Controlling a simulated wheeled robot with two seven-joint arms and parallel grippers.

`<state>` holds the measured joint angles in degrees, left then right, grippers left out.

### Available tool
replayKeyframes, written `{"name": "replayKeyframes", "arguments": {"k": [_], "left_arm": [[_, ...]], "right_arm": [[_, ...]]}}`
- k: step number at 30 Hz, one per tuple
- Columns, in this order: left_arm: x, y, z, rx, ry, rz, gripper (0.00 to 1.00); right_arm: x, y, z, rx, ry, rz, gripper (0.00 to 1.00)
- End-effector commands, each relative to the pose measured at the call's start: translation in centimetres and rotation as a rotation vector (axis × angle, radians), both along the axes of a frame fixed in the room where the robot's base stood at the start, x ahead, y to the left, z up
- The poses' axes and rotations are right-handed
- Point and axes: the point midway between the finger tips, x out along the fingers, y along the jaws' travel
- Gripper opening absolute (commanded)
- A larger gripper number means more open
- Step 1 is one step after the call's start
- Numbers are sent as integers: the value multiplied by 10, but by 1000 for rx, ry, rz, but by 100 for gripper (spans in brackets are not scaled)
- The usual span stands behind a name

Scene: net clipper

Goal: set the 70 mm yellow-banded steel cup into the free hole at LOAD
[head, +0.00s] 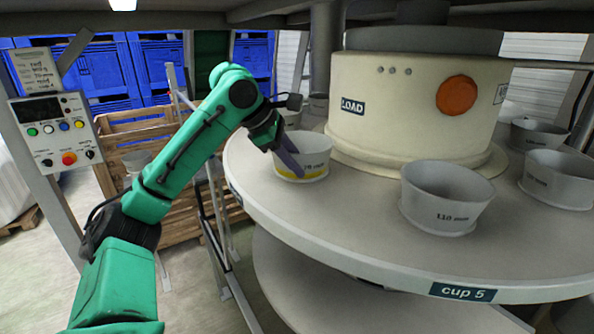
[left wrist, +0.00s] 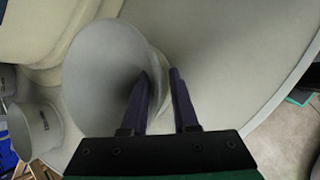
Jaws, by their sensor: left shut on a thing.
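The yellow-banded cup (head: 314,160) is a pale steel cup with a yellow band low on its side. It is upright at the left part of the round table (head: 262,200), in front of the LOAD sign (head: 352,106). My left gripper (head: 290,162) is shut on its wall. In the left wrist view, one finger of the gripper (left wrist: 159,76) is inside the cup (left wrist: 95,75) and the other is outside. The hole is hidden, and I cannot tell whether the cup's base is seated in it. My right gripper is not in view.
A 110 mm cup (head: 440,205) stands at the front right, with more cups (head: 556,182) at the far right. Another cup (head: 288,117) stands behind the held one. The cream central housing (head: 400,130) rises behind. The front-left tabletop is clear. A control panel (head: 56,130) stands left.

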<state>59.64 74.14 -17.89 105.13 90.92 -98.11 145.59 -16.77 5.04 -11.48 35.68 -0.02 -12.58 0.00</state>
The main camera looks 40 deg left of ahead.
Motion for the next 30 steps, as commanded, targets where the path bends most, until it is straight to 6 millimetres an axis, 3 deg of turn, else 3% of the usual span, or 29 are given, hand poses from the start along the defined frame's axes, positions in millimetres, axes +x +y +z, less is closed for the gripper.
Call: {"name": "replayKeyframes", "arguments": {"k": [7, 8, 9, 10, 21, 25, 30], "left_arm": [[0, 0, 1, -1, -6, 0, 0], [0, 0, 0, -1, -2, -1, 39], [0, 0, 0, -1, -2, -1, 55], [0, 0, 0, -1, -2, -1, 59], [-3, 1, 7, -1, -3, 0, 59], [-16, 7, 29, 0, -7, 0, 59], [-41, 17, 71, -2, -8, 0, 59]], "right_arm": [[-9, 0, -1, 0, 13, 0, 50], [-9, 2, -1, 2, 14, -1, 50], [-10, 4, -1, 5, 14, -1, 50], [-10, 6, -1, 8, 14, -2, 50], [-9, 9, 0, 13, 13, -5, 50], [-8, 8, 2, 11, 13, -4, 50], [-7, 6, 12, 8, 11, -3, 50]]}}
